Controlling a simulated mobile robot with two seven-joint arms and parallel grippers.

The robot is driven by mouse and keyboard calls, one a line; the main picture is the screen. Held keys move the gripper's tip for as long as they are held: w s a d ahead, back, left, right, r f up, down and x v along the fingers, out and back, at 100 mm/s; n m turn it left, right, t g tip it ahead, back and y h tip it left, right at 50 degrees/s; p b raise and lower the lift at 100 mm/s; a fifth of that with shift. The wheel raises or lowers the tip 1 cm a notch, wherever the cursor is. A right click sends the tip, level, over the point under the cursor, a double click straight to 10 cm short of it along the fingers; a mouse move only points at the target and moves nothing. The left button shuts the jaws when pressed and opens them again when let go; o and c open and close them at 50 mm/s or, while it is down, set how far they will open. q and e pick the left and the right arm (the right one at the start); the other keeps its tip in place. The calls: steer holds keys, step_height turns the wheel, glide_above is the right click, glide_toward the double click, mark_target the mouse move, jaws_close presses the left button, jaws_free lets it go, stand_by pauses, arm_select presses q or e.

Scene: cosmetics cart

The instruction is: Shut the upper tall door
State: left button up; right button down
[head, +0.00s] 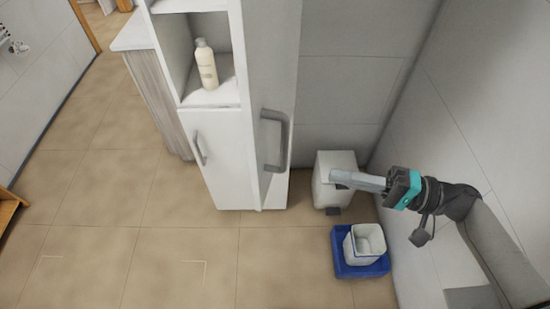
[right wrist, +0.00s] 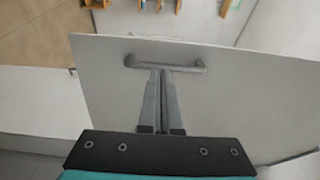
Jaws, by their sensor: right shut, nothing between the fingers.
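The upper tall door (head: 272,60) is a white panel on the tall white cabinet (head: 224,175). It stands open, swung out to the right of the shelf opening. Its grey bar handle (head: 285,140) is on the face toward my right arm. My right gripper (head: 333,180) is shut and empty, to the right of the door and apart from it in the head view. In the right wrist view the door (right wrist: 240,95) fills the middle, and the closed fingertips (right wrist: 162,72) overlap its handle (right wrist: 190,68); I cannot tell whether they touch. My left gripper is not in view.
A cream bottle (head: 207,68) stands on the open shelf. A lower door with a handle (head: 199,148) is closed beneath it. A white bin (head: 322,195) and a blue tray (head: 347,269) holding a white container (head: 360,258) sit by the right wall. Floor at left is clear.

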steer(key=p, duration=0.3)
glide_toward(259, 160)
steer(key=x, duration=0.5)
steer(key=shift+w+a, duration=0.15)
steer(key=shift+w, duration=0.05)
steer(key=shift+x, duration=0.75)
steer(key=shift+a+f, duration=0.15)
